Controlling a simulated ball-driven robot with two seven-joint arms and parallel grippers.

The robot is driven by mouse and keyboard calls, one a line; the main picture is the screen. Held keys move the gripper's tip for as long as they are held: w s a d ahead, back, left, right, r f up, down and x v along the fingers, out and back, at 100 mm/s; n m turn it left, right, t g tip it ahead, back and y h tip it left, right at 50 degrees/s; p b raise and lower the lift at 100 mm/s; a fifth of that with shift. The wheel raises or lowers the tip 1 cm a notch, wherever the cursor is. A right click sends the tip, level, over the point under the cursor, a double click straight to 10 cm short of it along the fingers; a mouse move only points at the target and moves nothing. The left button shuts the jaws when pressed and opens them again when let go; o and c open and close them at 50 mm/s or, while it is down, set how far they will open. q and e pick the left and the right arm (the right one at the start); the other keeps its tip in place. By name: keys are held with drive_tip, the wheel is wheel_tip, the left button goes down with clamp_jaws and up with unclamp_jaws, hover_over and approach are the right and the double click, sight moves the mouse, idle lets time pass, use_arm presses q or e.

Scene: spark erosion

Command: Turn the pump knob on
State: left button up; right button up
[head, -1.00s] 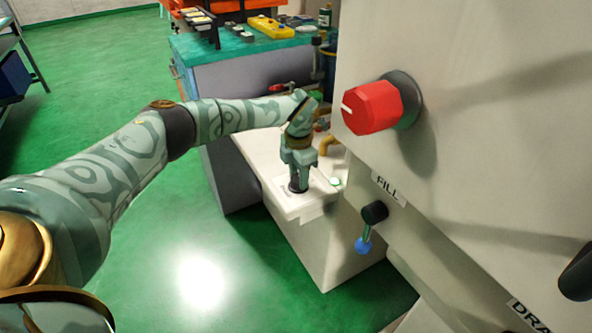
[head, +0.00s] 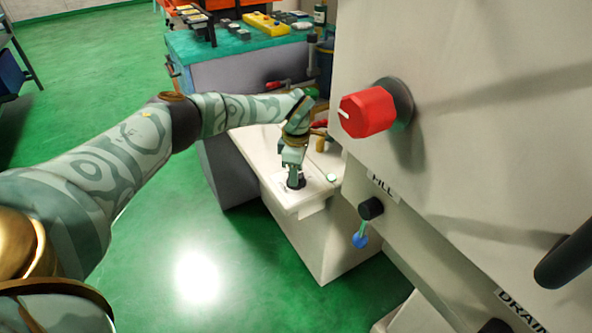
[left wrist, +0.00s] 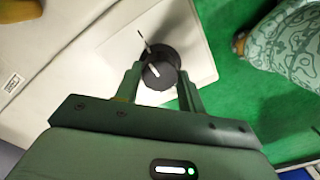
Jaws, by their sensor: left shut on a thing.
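The pump knob (left wrist: 161,70) is a round black knob with a white pointer line, on a pale plate on top of a low white cabinet. In the left wrist view it sits between the two fingers of my left gripper (left wrist: 160,84), which is shut on it. In the head view my left gripper (head: 295,176) points down onto the knob, whose dark base (head: 296,184) shows just below the fingers. My right gripper is not in view.
A large white machine panel on the right carries a red knob (head: 367,111), a black valve with a blue tip (head: 360,240), and a black handle (head: 568,259) by a DRAIN label. A teal-topped bench (head: 240,47) with tools stands behind. Green floor is free at left.

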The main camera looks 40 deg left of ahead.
use_arm(q)
drive_tip(key=shift+m, duration=0.3)
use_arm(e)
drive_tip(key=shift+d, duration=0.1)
use_arm(q)
drive_tip(key=o, duration=1)
drive_tip(key=shift+c, duration=0.2)
drive_tip(key=shift+r, duration=0.1)
wheel_tip(320, 180, up, 16)
drive_tip(key=p, duration=0.5)
drive_tip(key=shift+p, duration=0.35)
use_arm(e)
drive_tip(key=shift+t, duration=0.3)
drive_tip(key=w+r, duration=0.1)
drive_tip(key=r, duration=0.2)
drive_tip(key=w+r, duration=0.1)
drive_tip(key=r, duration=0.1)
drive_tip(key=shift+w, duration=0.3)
